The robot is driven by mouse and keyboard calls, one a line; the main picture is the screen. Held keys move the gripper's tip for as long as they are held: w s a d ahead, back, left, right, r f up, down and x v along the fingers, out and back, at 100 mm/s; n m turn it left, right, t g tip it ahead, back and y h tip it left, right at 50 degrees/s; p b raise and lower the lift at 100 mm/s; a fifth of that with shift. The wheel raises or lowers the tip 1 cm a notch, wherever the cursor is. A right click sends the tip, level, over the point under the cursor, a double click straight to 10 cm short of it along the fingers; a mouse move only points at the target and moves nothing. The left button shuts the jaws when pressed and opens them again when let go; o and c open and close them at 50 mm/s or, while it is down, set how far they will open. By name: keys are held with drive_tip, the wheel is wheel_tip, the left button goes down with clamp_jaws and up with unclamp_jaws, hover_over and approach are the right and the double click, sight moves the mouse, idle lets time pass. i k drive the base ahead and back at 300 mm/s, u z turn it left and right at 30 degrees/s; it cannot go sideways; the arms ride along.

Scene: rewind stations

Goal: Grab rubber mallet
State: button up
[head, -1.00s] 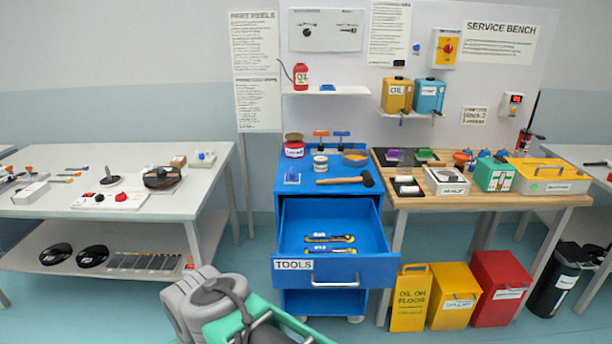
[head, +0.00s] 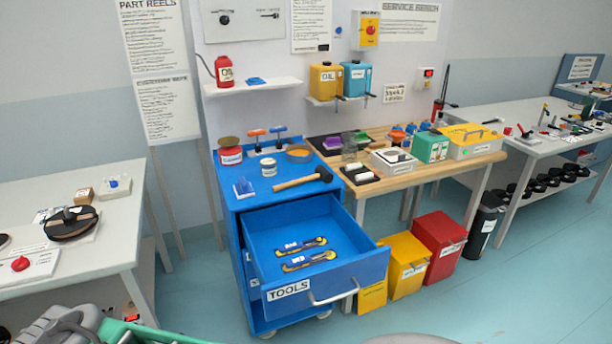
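The rubber mallet (head: 301,179) lies on top of the blue tool cart (head: 239,203), near its front right. It has a wooden handle pointing left and a black head at the right. The cart's drawer marked TOOLS (head: 347,258) is pulled open, with two yellow-and-dark tools (head: 305,252) lying inside. A grey and green part of my own body shows at the lower left edge. My gripper's fingers cannot be made out in the head view.
On the cart top stand a red tin (head: 230,152), a small white tin (head: 268,167), an orange-filled dish (head: 299,153) and a blue block (head: 243,187). The wooden bench (head: 400,180) adjoins at right. Yellow (head: 404,270) and red bins (head: 440,240) stand below it. Floor at front right is clear.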

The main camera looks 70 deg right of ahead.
sight(321, 172)
drive_tip(key=z, duration=0.5)
drive_tip(key=i, duration=0.85)
drive_tip(key=z, duration=0.7)
